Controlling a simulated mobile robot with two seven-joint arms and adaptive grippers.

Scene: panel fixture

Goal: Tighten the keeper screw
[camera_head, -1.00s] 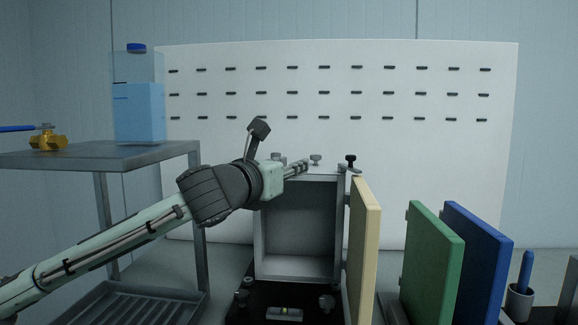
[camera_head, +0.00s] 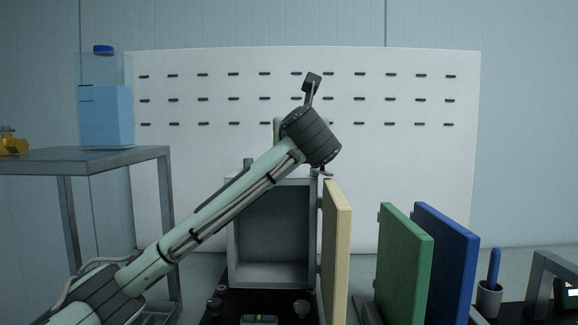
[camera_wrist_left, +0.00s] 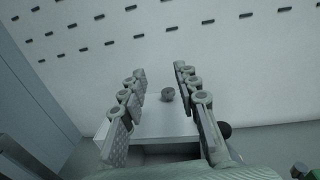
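A grey open-fronted box (camera_head: 233,245) stands at centre, a cream panel (camera_head: 337,250) upright at its right side. In the left wrist view, a small round grey knob (camera_wrist_left: 167,94) stands on the box's pale top (camera_wrist_left: 160,128); a dark knob (camera_wrist_left: 224,130) is partly hidden by the right finger. I cannot tell for sure which is the keeper screw. My left gripper (camera_wrist_left: 160,70) is open and empty, its fingers appearing either side of the grey knob, with no visible contact. In the head view my left wrist hides the fingers and most of the box top. My right gripper is not in view.
A green panel (camera_head: 404,260) and a blue panel (camera_head: 447,255) stand to the right, beside a cup (camera_head: 489,300) with a blue-handled tool. A grey shelf (camera_head: 85,158) at left carries a blue container (camera_head: 105,115). A white slotted board (camera_head: 400,150) stands behind.

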